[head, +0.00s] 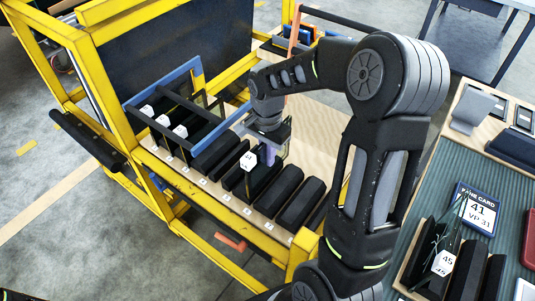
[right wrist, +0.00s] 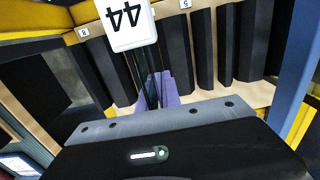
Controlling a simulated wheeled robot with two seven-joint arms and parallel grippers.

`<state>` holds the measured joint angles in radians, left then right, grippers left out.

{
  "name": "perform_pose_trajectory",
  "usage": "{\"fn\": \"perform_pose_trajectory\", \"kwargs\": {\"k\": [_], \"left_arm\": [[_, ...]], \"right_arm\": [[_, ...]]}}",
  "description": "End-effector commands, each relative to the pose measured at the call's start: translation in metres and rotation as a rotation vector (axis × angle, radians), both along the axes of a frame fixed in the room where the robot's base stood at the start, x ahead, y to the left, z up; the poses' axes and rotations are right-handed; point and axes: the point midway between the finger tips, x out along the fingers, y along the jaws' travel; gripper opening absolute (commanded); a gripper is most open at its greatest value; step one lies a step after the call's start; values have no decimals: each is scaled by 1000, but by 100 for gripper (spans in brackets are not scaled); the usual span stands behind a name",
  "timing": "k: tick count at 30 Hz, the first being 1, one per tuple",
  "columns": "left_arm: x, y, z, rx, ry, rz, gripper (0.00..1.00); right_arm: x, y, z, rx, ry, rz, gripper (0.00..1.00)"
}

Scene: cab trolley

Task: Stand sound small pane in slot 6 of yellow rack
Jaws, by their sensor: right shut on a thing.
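My right gripper (head: 270,152) is over the yellow rack (head: 218,199), its purple fingers (right wrist: 165,92) shut on a thin dark pane with a white tag (head: 248,161). In the right wrist view the tag (right wrist: 126,22) reads 44, upside down. The pane stands about upright among the black foam dividers (head: 299,203); I cannot tell whether its lower edge is seated. Number labels run along the rack's front edge. In the right wrist view the labels at either side of the tag look like 8 (right wrist: 84,32) and 5 (right wrist: 184,4). My left gripper is out of view.
Several white-tagged panes (head: 163,120) stand at the rack's left end by a blue frame (head: 183,72). At right, a bench holds a wooden block with a tagged 45 pane (head: 444,262) and a pane card (head: 475,211) reading 41, VP 31. Yellow trolley posts (head: 92,85) rise at left.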

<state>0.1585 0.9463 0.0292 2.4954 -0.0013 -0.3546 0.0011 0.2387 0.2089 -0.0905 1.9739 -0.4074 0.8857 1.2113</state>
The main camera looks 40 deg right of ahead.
Motion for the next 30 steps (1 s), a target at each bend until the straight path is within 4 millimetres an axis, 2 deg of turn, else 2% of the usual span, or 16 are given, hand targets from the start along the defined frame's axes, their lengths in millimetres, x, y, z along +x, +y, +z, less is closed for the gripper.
{"fn": "perform_pose_trajectory", "kwargs": {"k": [6, 15, 30], "left_arm": [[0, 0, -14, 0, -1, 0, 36], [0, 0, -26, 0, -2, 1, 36], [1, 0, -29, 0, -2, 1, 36]], "right_arm": [[1, 0, -18, 0, -2, 0, 0], [1, 0, -33, 0, -2, 1, 0], [1, 0, -37, 0, -2, 0, 0]]}}
